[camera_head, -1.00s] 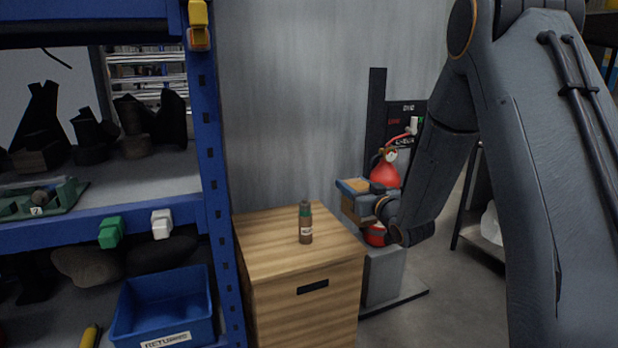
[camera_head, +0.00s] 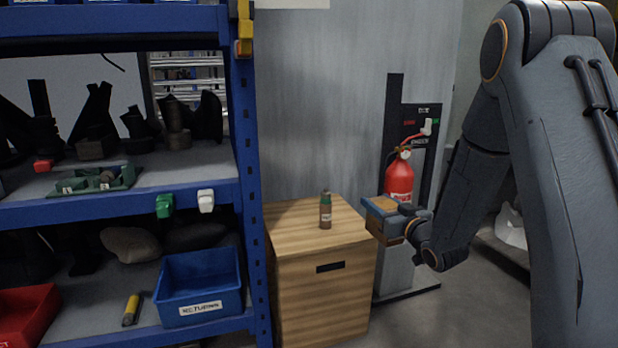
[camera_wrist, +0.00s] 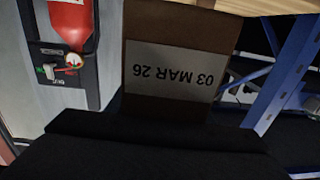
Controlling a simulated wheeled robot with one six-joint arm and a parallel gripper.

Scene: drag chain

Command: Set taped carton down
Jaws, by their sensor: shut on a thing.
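My gripper (camera_head: 390,210) is shut on the taped carton (camera_head: 388,229), a small brown box held in the air. In the head view the carton is in front of the fire extinguisher stand, just right of the wooden cabinet. In the wrist view the carton (camera_wrist: 180,35) shows a white label reading 03 MAR 26, upside down. The dark gripper fingers (camera_wrist: 150,135) fill the lower part of that view. The carton's far side is hidden.
A wooden cabinet (camera_head: 320,290) carries a brown bottle (camera_head: 326,212) on its top. A red fire extinguisher (camera_head: 399,180) stands behind the carton. The blue shelf (camera_head: 246,150) at left holds a blue bin (camera_head: 200,290), a red bin (camera_head: 25,312) and a green tray (camera_head: 95,180).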

